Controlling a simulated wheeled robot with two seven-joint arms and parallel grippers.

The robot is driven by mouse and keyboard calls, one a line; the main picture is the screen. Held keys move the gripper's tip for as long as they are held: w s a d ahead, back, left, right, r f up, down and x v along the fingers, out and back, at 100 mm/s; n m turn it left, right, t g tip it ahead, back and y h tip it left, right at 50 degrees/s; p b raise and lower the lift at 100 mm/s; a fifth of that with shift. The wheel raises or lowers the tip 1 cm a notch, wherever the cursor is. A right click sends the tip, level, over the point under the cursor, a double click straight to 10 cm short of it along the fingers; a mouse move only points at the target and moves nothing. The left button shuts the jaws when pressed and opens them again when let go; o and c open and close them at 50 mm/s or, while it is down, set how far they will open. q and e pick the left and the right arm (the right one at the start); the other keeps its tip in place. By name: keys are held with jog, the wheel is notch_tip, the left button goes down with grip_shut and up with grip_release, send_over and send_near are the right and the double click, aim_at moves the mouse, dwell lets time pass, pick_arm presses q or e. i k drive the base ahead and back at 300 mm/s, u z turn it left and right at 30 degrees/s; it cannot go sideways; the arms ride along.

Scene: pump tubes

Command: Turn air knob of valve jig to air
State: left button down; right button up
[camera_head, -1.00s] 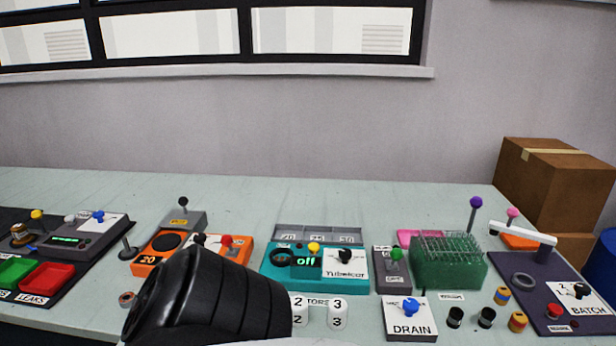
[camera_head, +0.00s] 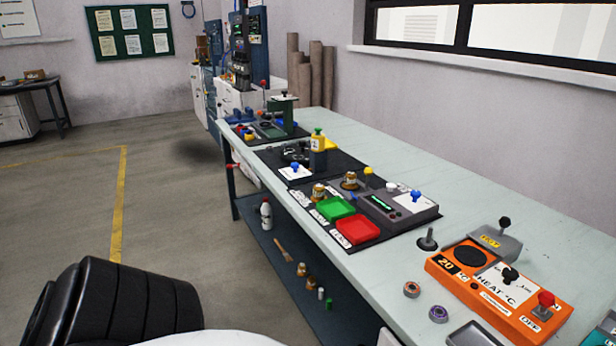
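No label reading "air" is legible, so I cannot tell for sure which station is the valve jig. One blue knob (camera_head: 295,169) sits on a white plate on a dark mat, mid-bench, near a yellow-topped part (camera_head: 318,140). Another blue knob (camera_head: 415,196) is on a grey box (camera_head: 398,208) with a small green display, behind the green tray (camera_head: 335,208) and red tray (camera_head: 356,230). A black link of my own arm shows at lower left. Neither gripper is in view.
An orange heater box (camera_head: 495,292) with black and red knobs stands at the near right of the long bench (camera_head: 455,235). A green press-like station (camera_head: 283,112) is at the far end. Open floor (camera_head: 190,220) lies left of the bench. A lower shelf holds bottles.

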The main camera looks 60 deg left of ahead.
aim_at(415, 194)
jog(key=u, duration=2.1)
